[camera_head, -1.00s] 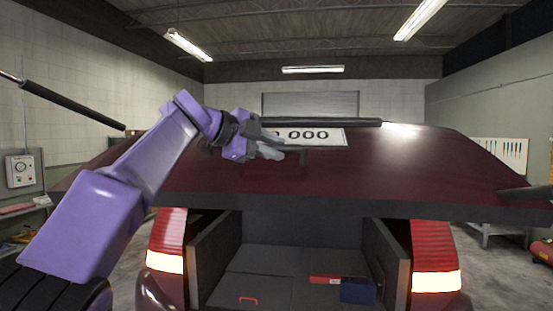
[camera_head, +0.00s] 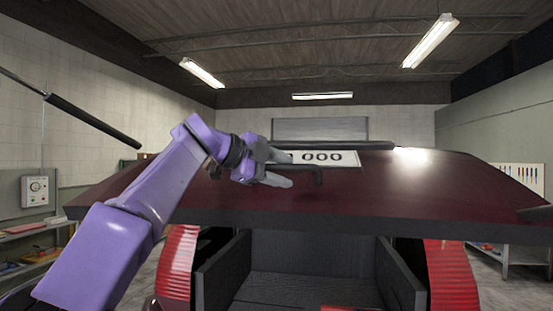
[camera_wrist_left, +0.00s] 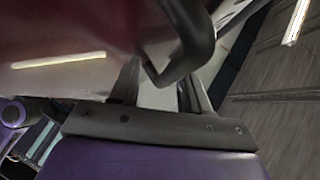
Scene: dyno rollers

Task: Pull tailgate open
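The dark red tailgate (camera_head: 420,185) is raised and spans the head view above the car's open cargo space. Its white plate (camera_head: 335,158) sits on its upper face. A black bar handle (camera_head: 318,175) stands out just below the plate. My left gripper (camera_head: 284,169) is just left of the handle, with its fingers apart. In the left wrist view my left gripper (camera_wrist_left: 160,92) shows two spread fingers, and the curved black handle (camera_wrist_left: 192,35) reaches down near the gap between them. I cannot tell whether they touch. My right gripper is out of view.
Red tail lights (camera_head: 452,275) flank the dark cargo space (camera_head: 300,285). A black strut (camera_head: 95,120) hangs at the left. A wall box (camera_head: 36,190) and workbench (camera_head: 505,258) stand along the sides. Ceiling lights are overhead.

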